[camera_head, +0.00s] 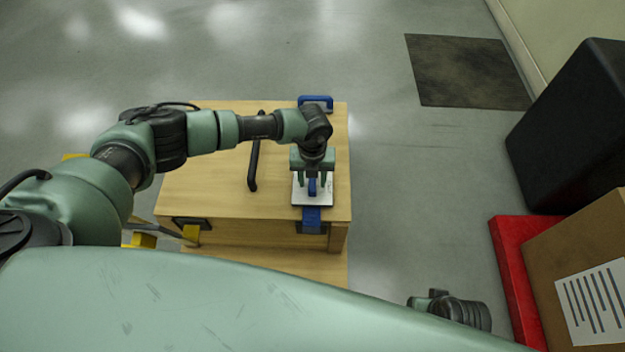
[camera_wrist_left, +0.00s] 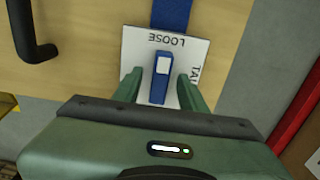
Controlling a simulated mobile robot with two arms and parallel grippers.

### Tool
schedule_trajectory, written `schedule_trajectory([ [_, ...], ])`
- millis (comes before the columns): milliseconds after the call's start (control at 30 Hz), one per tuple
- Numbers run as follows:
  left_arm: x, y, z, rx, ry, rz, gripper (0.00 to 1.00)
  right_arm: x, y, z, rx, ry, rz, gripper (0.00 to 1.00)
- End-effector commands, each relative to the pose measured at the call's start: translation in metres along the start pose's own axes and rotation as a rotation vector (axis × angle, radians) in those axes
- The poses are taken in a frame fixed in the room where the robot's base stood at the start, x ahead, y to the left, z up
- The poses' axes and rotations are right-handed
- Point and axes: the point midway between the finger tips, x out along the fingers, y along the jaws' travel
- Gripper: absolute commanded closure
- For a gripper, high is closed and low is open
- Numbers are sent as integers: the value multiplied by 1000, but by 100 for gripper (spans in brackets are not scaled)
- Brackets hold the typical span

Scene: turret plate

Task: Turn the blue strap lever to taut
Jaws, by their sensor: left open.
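The blue strap lever (camera_head: 312,186) sits on a white plate (camera_head: 327,196) near the right edge of the wooden table. In the left wrist view the lever (camera_wrist_left: 160,82) points at the word LOOSE on the plate (camera_wrist_left: 140,42); the word TAUT is partly hidden at the plate's right side. My left gripper (camera_head: 312,184) is above the plate with its fingers open, one on each side of the lever. In the left wrist view the fingers (camera_wrist_left: 158,88) stand apart from the lever, with gaps on both sides. My right gripper is not clearly visible.
A blue strap (camera_wrist_left: 171,12) runs from the plate over the wooden table (camera_head: 215,200). A black handle (camera_head: 254,165) stands left of the plate. A blue bracket (camera_head: 316,101) is at the far edge. A red pallet (camera_head: 508,262) with a cardboard box (camera_head: 580,270) lies right.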

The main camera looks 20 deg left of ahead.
Motion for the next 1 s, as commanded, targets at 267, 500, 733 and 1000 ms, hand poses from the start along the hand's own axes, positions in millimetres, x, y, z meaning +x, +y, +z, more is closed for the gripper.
schedule_trajectory([
  [267,4,0,0,0,0,-1,58,-4,0,-1,0,1,1,59],
  [500,4,0,0,0,0,-1,100,-4,0,-1,0,1,0,59],
  [733,3,0,0,11,0,-1,100,-3,0,-1,0,1,0,59],
  [1000,3,0,0,118,-1,-1,100,-4,0,-1,1,0,0,59],
])
